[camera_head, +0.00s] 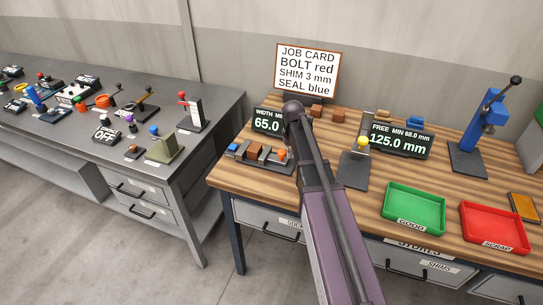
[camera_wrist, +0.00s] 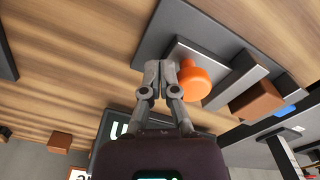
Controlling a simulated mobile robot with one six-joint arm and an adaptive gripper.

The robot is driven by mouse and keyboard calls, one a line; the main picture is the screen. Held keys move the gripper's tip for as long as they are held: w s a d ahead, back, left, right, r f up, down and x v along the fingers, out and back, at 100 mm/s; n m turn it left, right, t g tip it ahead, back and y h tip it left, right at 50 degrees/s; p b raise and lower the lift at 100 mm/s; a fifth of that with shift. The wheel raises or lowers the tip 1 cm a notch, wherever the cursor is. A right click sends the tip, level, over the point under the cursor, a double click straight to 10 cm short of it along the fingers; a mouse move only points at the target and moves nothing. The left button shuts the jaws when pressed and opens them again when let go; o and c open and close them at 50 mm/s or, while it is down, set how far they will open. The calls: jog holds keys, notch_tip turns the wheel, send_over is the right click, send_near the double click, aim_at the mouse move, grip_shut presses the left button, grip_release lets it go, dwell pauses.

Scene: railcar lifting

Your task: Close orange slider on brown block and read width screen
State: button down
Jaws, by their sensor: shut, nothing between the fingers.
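The width gauge (camera_head: 264,161) lies at the left of the wooden bench. Its orange slider knob (camera_head: 282,154) is right beside my gripper (camera_wrist: 160,68) in the wrist view, where the knob (camera_wrist: 193,80) stands just right of the fingertips. My gripper is shut and empty; whether it touches the knob is unclear. The brown block (camera_head: 254,149) sits between the slider's grey jaw and the blue-knobbed end; in the wrist view the block (camera_wrist: 257,102) is close to the jaw, contact unclear. The width screen (camera_head: 267,121) shows 65.0, its right side hidden by my arm.
A second screen (camera_head: 396,140) reads 125.0 mm beside a yellow-knobbed gauge (camera_head: 355,164). A green tray (camera_head: 414,228) and a red tray (camera_head: 495,247) lie at the right front. A job card (camera_head: 307,70) stands at the back. A grey bench (camera_head: 60,135) with devices is at left.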

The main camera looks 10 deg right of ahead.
jog(key=shift+w+a, duration=0.7)
jog(key=shift+a, duration=0.35)
dwell(0.8)
jog(key=shift+d+r, duration=0.1)
jog(key=shift+s+d+r+p, duration=0.4)
jog(key=shift+s+d+p, duration=0.15)
jog(key=shift+d, duration=0.2)
notch_tip(320, 180, up, 7)
jog(key=p, duration=0.7)
dwell(0.5)
jog(key=s+a+f+b, duration=0.1)
jog(key=s+a, duration=0.2)
jog(key=s, duration=0.7)
jog(key=s+a+b, duration=0.1)
jog(key=s+a, duration=0.2)
jog(key=s, duration=0.8)
jog(key=shift+s+f, duration=0.25)
jog(key=shift+f, duration=0.15)
